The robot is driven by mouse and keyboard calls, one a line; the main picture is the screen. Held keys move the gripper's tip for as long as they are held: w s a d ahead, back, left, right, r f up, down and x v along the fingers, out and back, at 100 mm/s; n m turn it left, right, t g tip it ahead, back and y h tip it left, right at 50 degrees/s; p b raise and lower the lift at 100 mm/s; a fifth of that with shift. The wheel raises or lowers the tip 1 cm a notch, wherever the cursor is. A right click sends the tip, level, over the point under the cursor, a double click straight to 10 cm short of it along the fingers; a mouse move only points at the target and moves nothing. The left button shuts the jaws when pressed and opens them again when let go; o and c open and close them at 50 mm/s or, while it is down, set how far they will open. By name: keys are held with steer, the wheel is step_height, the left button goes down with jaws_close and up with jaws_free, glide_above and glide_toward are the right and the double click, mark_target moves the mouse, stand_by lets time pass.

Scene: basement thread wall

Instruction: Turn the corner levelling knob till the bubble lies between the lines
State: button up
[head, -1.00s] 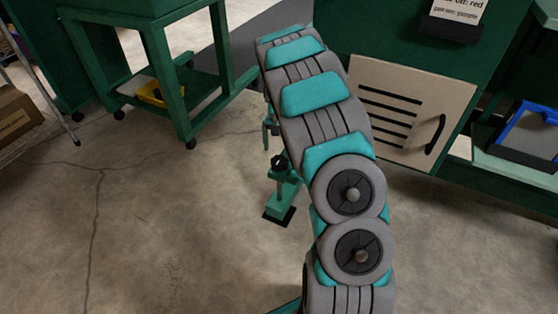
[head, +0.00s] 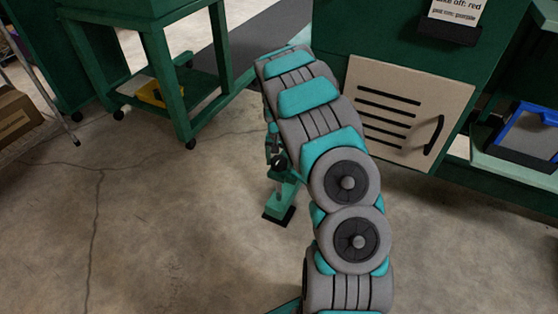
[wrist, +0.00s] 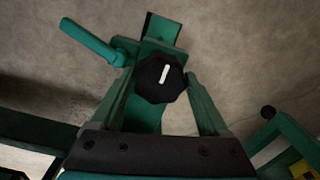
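The black lobed knob (wrist: 160,79) with a white pointer mark is in the middle of the wrist view, on top of a green levelling stand. In the head view the stand (head: 283,193) rises from the floor on a black foot pad, left of my arm, which partly hides it. My gripper (wrist: 162,74) has its two green fingers apart, one on each side of the knob in the wrist view. I cannot tell whether they touch it. The white mark points nearly straight up, leaning slightly right. No bubble or lines can be made out in either view.
A green bar (wrist: 90,41) sticks out left of the knob. A green cart (head: 190,128) with a yellow bin (head: 150,94) stands at the back left. A cabinet with a pale slotted door (head: 410,112) stands right. The floor at front left is clear.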

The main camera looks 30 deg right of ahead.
steer(key=c, duration=0.9)
steer(key=shift+n, duration=0.3)
steer(key=n+b, duration=0.1)
steer(key=n, duration=0.2)
steer(key=shift+f+n, duration=0.1)
steer(key=shift+n, duration=0.2)
steer(key=n+b, duration=0.1)
steer(key=n, duration=0.3)
steer(key=n+b, duration=0.1)
steer(key=n, duration=0.4)
steer(key=shift+n, duration=2.2)
